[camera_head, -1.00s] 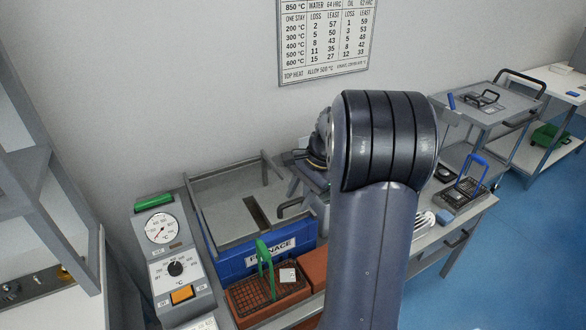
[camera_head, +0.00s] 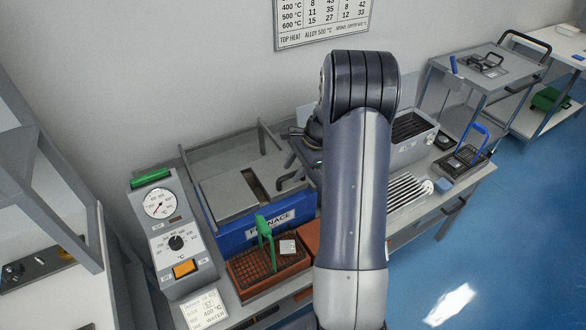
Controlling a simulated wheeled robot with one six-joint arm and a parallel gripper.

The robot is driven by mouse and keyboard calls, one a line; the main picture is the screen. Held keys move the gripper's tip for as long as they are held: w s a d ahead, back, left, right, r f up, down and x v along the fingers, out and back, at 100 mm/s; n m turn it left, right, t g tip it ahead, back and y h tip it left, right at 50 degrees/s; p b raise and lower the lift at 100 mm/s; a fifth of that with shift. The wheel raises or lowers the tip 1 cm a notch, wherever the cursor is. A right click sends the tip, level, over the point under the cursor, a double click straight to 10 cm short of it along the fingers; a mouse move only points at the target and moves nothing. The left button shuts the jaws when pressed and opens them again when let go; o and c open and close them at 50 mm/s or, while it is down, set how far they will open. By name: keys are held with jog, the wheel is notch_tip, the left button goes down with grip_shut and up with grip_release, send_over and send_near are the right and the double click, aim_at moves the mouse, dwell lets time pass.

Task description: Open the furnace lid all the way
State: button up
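The furnace (camera_head: 240,236) is a blue box with a FURNACE label on its front. Its grey lid (camera_head: 222,198) lies flat across the top between two raised side rails, and a dark narrow slot shows in the top surface. A dark bent handle (camera_head: 290,183) shows at the right of the furnace top. My gripper (camera_head: 303,156) is near the right rear of the furnace, just behind the handle in the picture.
A control panel (camera_head: 172,236) with a dial and knob stands left of the furnace. A basket with a green handle (camera_head: 266,262) sits in front. A grey tank (camera_head: 412,140) and a ribbed rack (camera_head: 406,190) are to the right. A grey shelf (camera_head: 45,165) stands at left.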

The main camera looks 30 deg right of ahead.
jog(key=shift+a+f, duration=0.2)
jog(key=shift+f, duration=0.2)
jog(key=shift+c, duration=0.4)
grip_shut()
